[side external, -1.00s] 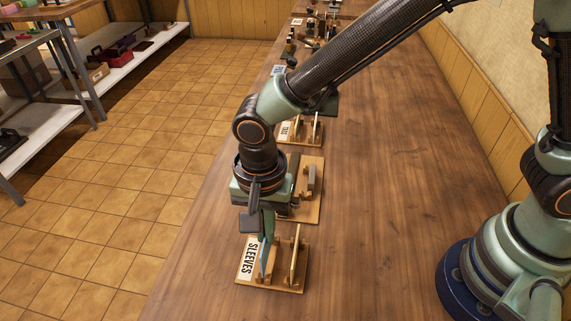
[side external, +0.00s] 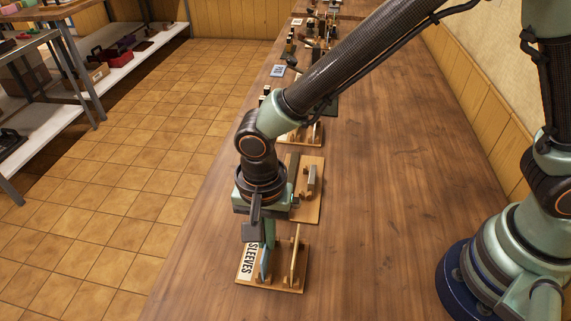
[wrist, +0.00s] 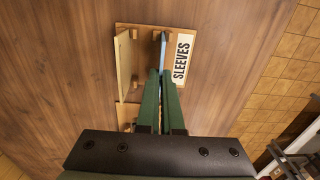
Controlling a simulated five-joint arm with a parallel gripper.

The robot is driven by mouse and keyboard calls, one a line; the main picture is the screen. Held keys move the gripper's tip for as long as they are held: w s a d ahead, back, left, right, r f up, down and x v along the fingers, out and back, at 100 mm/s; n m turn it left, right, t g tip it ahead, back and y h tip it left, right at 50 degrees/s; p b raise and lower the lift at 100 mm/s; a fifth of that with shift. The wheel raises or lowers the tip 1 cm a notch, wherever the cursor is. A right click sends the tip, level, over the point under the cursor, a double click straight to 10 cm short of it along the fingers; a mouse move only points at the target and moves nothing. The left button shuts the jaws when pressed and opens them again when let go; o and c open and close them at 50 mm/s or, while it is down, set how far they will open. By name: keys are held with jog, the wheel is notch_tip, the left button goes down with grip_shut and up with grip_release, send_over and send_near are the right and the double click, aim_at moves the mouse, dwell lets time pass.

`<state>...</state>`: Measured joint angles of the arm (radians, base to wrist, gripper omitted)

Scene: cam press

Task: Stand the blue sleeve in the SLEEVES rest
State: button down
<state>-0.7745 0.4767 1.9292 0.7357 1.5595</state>
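The blue sleeve (side external: 265,265) is a thin, flat upright piece beside the label on the SLEEVES rest (side external: 279,287). It stands at the label-side slot, its lower edge at or very near the rest's base; I cannot tell if it touches. My gripper (side external: 268,243) points down above it, with the fingers at its upper part. In the wrist view the two green fingertips (wrist: 162,73) are close together on the blue sleeve (wrist: 162,52), seen edge-on. They look shut on it. The fingers hide part of the sleeve.
A cream panel (side external: 295,262) stands in the rest's other slot. Another wooden rest with a grey piece (side external: 311,180) is just behind, and more stations line the bench's left edge. The bench to the right (side external: 400,200) is clear.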

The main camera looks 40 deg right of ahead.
jog(key=shift+f, duration=0.2)
jog(key=shift+c, duration=2.2)
grip_release()
jog(key=shift+r, duration=3.55)
